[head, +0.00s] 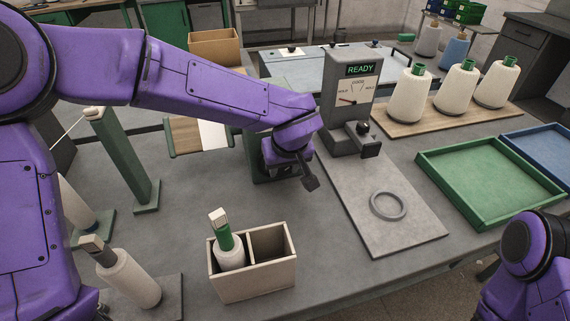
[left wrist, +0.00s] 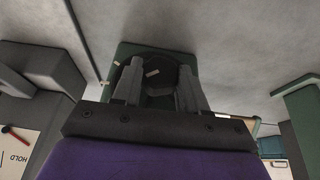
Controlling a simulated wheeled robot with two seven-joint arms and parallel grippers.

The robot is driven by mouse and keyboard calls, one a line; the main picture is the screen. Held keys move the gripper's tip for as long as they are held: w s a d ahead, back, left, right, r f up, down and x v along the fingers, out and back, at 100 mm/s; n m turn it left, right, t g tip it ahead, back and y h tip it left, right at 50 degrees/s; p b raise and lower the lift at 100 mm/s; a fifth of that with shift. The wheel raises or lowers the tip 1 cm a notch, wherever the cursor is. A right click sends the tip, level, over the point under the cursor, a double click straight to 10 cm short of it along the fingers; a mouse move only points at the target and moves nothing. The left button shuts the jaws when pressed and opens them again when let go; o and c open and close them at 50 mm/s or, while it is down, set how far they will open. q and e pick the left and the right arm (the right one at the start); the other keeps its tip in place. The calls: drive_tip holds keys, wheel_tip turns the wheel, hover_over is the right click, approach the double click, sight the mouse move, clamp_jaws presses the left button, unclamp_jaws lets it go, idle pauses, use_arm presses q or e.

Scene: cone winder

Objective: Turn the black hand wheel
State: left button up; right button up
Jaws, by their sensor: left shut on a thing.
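The black hand wheel (left wrist: 158,72) shows in the left wrist view as a dark round shape in front of a green machine body (left wrist: 124,50). My left gripper (left wrist: 160,92) has one grey finger on each side of it and is shut on it. In the head view my left gripper (head: 292,160) is at the green winder housing (head: 262,172), and my arm and wrist hide most of the wheel. A dark piece sticks out below the wrist; I cannot tell whether it belongs to the wheel. My right arm enters at lower right; its gripper is out of view.
A gauge stand (head: 350,90) reading READY stands right of my gripper, on a grey plate with a ring (head: 388,205). A divided box (head: 252,277) with a cone is in front. A green tray (head: 490,175) and white cones (head: 410,97) are at right.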

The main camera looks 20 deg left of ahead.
use_arm(q)
drive_tip(key=t+h, duration=0.2)
drive_tip(key=n+t+h, duration=0.1)
drive_tip(key=h, duration=0.1)
drive_tip(key=shift+s+a+f, duration=0.15)
drive_tip(key=shift+s+a, duration=0.05)
drive_tip(key=shift+a, duration=0.15)
drive_tip(key=t+h+b, duration=0.1)
drive_tip(key=h+b, duration=0.1)
drive_tip(key=shift+s+a+f+n+t+h, duration=0.1)
drive_tip(key=shift+a+f+n+t+h, duration=0.05)
drive_tip(key=shift+f+n+t+h, duration=0.2)
drive_tip(key=shift+a+r+n+t+h+b, duration=0.1)
drive_tip(key=shift+n+t+h+b, duration=0.15)
drive_tip(key=shift+t+h+b, duration=0.6)
drive_tip(key=shift+b, duration=0.35)
drive_tip(key=shift+r, duration=0.15)
drive_tip(key=o, duration=1.1)
drive_tip(key=shift+c, duration=0.2)
